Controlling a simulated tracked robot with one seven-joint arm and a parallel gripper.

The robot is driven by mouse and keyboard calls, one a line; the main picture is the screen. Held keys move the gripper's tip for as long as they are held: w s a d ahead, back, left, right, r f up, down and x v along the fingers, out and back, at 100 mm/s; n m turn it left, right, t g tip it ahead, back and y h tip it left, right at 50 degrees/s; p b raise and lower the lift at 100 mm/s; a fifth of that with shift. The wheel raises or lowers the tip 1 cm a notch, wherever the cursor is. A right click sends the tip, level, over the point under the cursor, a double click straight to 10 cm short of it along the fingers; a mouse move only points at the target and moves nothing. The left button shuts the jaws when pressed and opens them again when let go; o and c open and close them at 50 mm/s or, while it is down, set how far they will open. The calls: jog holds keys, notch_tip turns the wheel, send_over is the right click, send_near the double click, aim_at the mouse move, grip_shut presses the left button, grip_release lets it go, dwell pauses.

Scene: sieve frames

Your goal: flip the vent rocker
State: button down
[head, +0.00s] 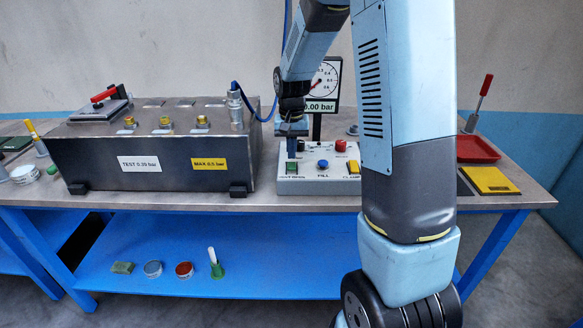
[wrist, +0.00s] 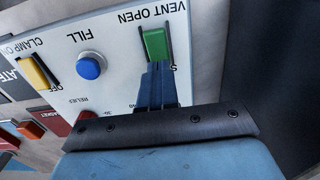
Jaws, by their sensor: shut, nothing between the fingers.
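The vent rocker is a green switch (wrist: 155,43) on a pale control panel (wrist: 115,50), beside the label "VENT OPEN" in the wrist view. In the head view the green rocker (head: 291,168) shows at the panel's left end, just below my gripper (head: 291,148). My gripper (wrist: 158,72) is shut and empty, pointing down at the panel. Its fingertips are at the near end of the rocker in the wrist view and hide that end and part of the lettering there. I cannot tell whether they touch it.
A blue FILL button (wrist: 91,66) and a yellow clamp rocker (wrist: 34,73) are on the same panel. A red button (head: 340,145) is also there. A gauge (head: 325,80) stands behind the panel. A large metal box (head: 150,165) with a hose stands close on the left.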

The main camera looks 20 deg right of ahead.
aim_at(292, 163)
jog(key=shift+r, duration=2.65)
jog(key=shift+r, duration=0.1)
jog(key=s+r+n+t, duration=0.2)
jog(key=s+r+t, duration=0.1)
jog(key=s+r, duration=1)
jog(key=s+r+n+t, duration=0.1)
jog(key=s+t, duration=0.1)
jog(key=s, duration=1.3)
jog(key=shift+s+r+n+t, duration=0.15)
jog(key=shift+r+n+t, duration=0.15)
jog(key=shift+r, duration=0.1)
